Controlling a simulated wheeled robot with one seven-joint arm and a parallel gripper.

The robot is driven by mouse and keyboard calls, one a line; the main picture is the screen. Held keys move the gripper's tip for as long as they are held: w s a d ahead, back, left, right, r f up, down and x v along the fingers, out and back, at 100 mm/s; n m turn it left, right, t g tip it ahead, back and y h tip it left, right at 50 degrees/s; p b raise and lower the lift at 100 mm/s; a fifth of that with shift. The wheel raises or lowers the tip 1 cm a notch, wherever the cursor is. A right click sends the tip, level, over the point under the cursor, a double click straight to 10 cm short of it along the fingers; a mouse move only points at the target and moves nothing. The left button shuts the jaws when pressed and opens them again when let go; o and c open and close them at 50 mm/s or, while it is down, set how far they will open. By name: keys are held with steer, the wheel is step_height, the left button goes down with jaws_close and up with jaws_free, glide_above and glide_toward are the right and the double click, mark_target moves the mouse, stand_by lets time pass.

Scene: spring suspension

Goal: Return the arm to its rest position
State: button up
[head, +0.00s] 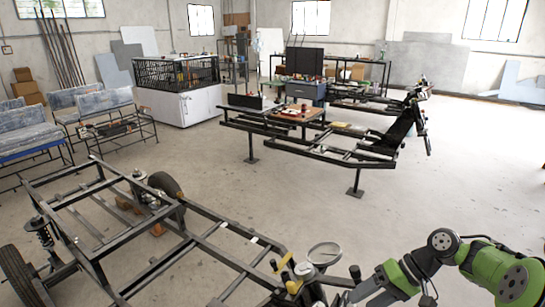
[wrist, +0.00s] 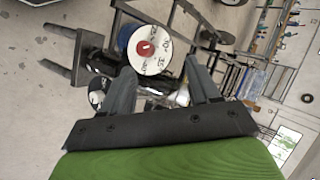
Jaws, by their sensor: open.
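My arm (head: 443,242), green and grey, reaches in from the bottom right corner of the head view. It bends down toward the near end of the black vehicle frame (head: 205,240). In the wrist view my gripper (wrist: 161,78) is open, its two dark fingers spread apart. A white dial with a red centre (wrist: 150,49) shows beyond the fingertips, with dark frame parts around it. I see nothing held between the fingers. In the head view the gripper is low by the frame's front end, and its fingertips are hard to make out there.
A spring and damper (head: 43,232) and a wheel (head: 166,196) sit on the frame's left side. A round mirror-like disc (head: 324,254) stands close to my gripper. A second black frame (head: 330,150) stands further back. The concrete floor (head: 470,160) at right is clear.

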steer(key=s+a+r+h, duration=0.3)
steer(key=a+r+h, duration=0.1)
steer(key=a+r, duration=0.2)
steer(key=s+a+r+t+h+p, duration=0.1)
steer(key=s+r, duration=0.3)
steer(key=s, duration=0.5)
steer(key=s+a+r+t+h+p, duration=0.1)
steer(key=s+a+r+t+h, duration=0.1)
steer(key=s, duration=0.6)
step_height(320, 180, up, 3)
steer(key=t+h, duration=0.1)
steer(key=t, duration=0.1)
steer(key=shift+s+t+h+p, duration=0.3)
steer(key=shift+s+h+p, duration=0.05)
steer(key=shift+s+h, duration=0.05)
